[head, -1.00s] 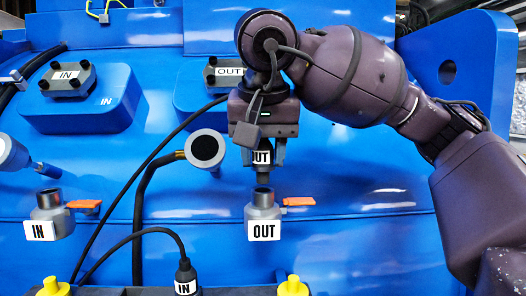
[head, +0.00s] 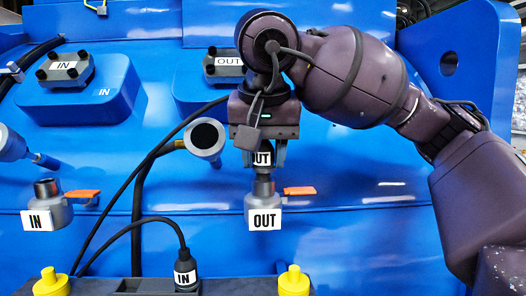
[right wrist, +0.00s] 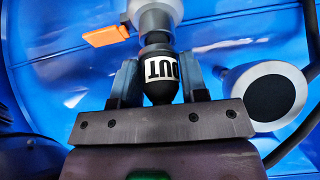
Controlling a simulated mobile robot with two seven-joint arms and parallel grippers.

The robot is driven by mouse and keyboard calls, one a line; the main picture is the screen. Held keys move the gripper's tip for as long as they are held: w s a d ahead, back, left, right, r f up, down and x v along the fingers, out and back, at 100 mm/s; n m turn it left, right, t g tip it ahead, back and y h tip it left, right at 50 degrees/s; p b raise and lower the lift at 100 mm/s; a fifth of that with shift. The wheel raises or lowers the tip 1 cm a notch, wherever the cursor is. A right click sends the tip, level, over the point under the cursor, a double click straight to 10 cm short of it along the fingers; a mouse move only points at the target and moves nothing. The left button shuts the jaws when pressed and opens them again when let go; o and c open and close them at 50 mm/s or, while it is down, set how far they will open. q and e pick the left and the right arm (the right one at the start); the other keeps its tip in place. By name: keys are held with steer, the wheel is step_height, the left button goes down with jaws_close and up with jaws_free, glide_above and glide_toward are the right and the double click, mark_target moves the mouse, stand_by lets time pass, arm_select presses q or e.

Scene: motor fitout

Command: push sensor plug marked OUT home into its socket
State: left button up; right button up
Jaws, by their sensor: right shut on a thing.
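The OUT plug (head: 262,158) is black with a white label. My right gripper (head: 265,160) is shut on it; in the right wrist view the gripper (right wrist: 160,85) has a finger on each side of the plug (right wrist: 158,85). The grey OUT socket (head: 264,200) with its white OUT label is directly below the plug in the head view. The plug's nose meets the socket mouth (right wrist: 153,20), in line with it; how deep it sits I cannot tell. My left gripper is not in view.
An orange lever (head: 299,190) sticks out right of the OUT socket. The IN socket (head: 48,200) is at left, and the IN plug (head: 184,268) stands in a dark rack between yellow knobs (head: 294,280). A round black-faced part (head: 206,138) and cables are close left of my gripper.

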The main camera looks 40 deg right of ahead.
steer(key=shift+f, duration=0.25)
steer(key=shift+f+b, duration=0.3)
steer(key=shift+f, duration=0.1)
steer(key=o, duration=1)
steer(key=p+v, duration=0.3)
steer(key=v, duration=0.7)
steer(key=shift+s+a+r, duration=0.15)
steer(key=shift+s+r, duration=0.05)
steer(key=shift+r, duration=0.15)
